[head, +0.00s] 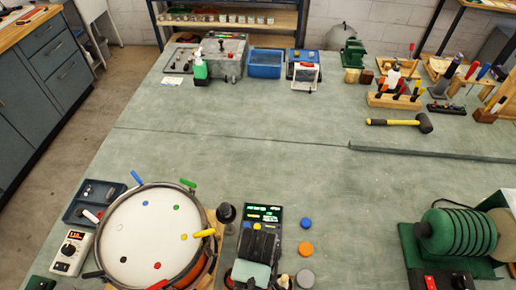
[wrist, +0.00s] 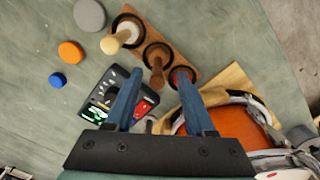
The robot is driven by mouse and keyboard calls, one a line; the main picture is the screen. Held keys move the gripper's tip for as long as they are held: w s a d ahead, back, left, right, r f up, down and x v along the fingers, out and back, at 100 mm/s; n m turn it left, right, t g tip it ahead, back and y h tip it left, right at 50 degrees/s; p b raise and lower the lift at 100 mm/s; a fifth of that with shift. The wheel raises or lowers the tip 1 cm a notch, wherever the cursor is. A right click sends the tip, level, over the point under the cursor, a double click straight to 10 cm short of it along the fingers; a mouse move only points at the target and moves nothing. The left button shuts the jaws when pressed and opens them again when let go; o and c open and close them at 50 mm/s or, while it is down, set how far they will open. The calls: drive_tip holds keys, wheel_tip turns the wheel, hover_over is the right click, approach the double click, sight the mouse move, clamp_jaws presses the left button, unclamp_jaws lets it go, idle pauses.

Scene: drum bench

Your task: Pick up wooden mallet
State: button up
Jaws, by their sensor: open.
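A brown wooden rack (wrist: 135,20) with several round holes lies ahead of my gripper in the wrist view. It holds a pale wooden-handled tool (wrist: 118,39), a brown wooden-handled tool (wrist: 157,66) and a dark red-topped one (wrist: 181,76). The tools are seen from above, so I cannot tell for sure which is the wooden mallet. My gripper (wrist: 160,76) is open, its two blue fingers apart. The brown handle shows between the fingertips, and the red-topped tool is beside the right fingertip. No contact is visible. In the head view the rack is largely hidden.
A drum (head: 145,235) with coloured pegs stands left of the rack; its orange side (wrist: 235,125) is close to my right finger. A yellow-handled black mallet (head: 400,123) lies far right. The bench middle is clear.

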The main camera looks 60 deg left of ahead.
drive_tip(key=shift+w+a+f, duration=0.1)
drive_tip(key=shift+f, duration=0.85)
drive_tip(key=shift+w+a+f, duration=0.1)
drive_tip(key=shift+f, duration=0.8)
clamp_jaws()
